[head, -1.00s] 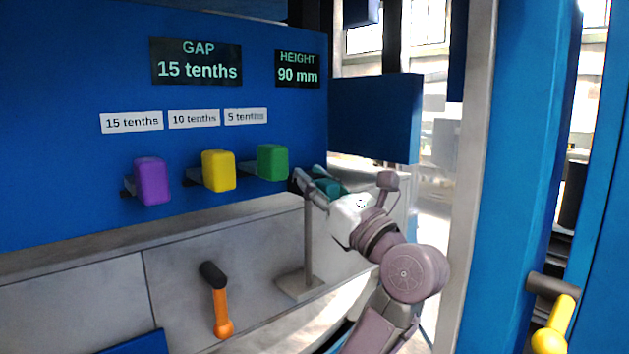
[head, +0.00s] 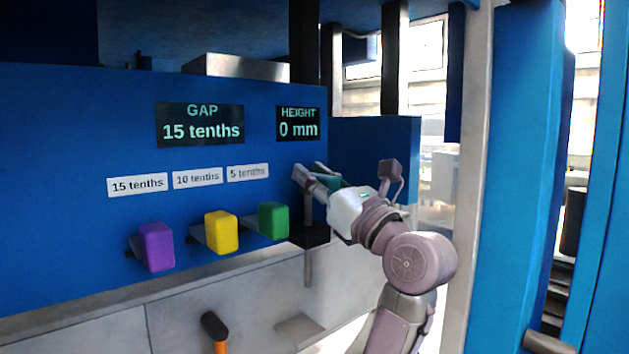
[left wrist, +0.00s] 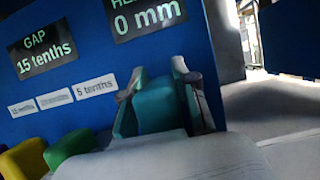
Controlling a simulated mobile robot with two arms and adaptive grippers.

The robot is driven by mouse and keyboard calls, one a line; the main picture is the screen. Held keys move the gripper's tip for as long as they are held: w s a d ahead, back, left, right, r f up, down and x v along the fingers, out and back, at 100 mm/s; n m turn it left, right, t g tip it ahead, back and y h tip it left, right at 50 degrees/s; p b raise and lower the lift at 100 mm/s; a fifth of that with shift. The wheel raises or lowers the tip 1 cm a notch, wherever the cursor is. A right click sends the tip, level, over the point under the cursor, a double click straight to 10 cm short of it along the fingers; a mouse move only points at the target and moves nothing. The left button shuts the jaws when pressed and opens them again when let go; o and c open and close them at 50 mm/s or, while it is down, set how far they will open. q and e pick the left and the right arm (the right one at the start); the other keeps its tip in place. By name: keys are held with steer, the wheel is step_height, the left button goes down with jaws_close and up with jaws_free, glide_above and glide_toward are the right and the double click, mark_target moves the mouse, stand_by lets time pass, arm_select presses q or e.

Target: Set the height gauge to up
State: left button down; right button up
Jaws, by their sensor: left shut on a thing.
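The height gauge shows as a thin grey upright rod (head: 308,266) passing by a black block (head: 315,236) on the blue panel's right end. Its lower end stands clear above a flat grey plate (head: 298,329). My left gripper (head: 309,174) is shut on the upper part of the gauge, above the black block; its fingers hide the grip. In the left wrist view my left gripper (left wrist: 155,82) covers the rod. The HEIGHT display (head: 298,124) reads 0 mm. My right gripper is out of view.
Purple (head: 156,247), yellow (head: 222,232) and green (head: 273,220) blocks project from the panel, left of the gauge. The GAP display (head: 200,125) reads 15 tenths. An orange-and-black handle (head: 215,328) stands below. A blue column (head: 520,180) rises at right.

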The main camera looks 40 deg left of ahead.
arm_select(q)
steer(key=c, duration=0.9)
jaws_free()
steer(key=shift+r, duration=0.25)
steer(key=shift+d+f, duration=0.1)
steer(key=shift+d+f, duration=0.1)
steer(key=shift+d, duration=0.1)
steer(key=v, duration=1.1)
steer(key=shift+d, duration=0.25)
steer(key=shift+f, duration=0.1)
